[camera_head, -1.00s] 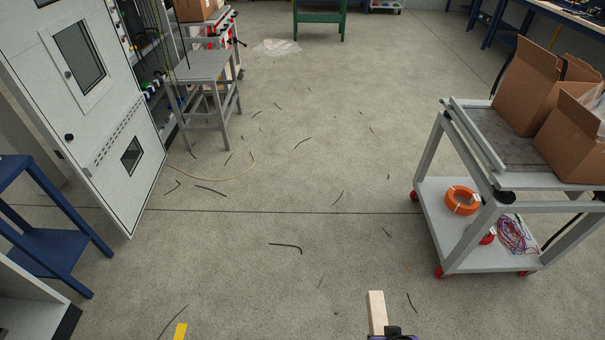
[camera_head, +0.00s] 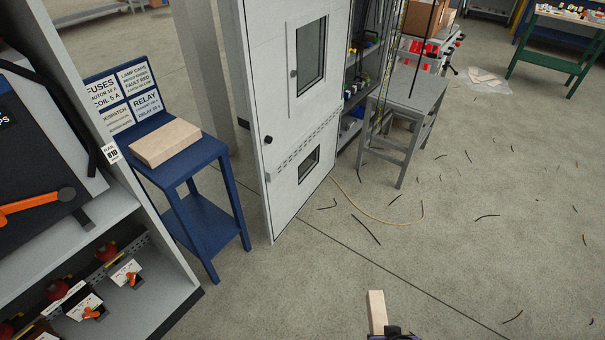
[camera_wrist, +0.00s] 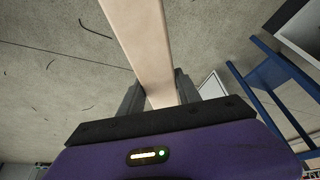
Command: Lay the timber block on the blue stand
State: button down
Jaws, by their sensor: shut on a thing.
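The timber block (camera_head: 377,312) is a pale wooden bar at the bottom of the head view, held out in front of my gripper (camera_head: 392,333). In the wrist view the timber block (camera_wrist: 146,40) runs between the two dark fingers of my gripper (camera_wrist: 160,95), which is shut on it. The blue stand (camera_head: 204,153) is at the left in the head view, with a sign board at its back and a lower shelf. A tan box-like block (camera_head: 165,143) lies on its top. In the wrist view the blue stand (camera_wrist: 270,75) shows at the right. My gripper is apart from it.
A grey shelf unit (camera_head: 170,290) stands left of the stand, with an orange-handled tool (camera_head: 35,205) in it. A white cabinet door (camera_head: 285,120) stands open to the stand's right. A grey stool (camera_head: 410,95) is beyond. The floor (camera_head: 400,240) has wire scraps and open room.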

aim_at(191, 160)
jog(key=i+j+u, duration=0.2)
jog(key=i, duration=1.5)
jog(key=k+l, duration=0.05)
jog(key=l, duration=0.05)
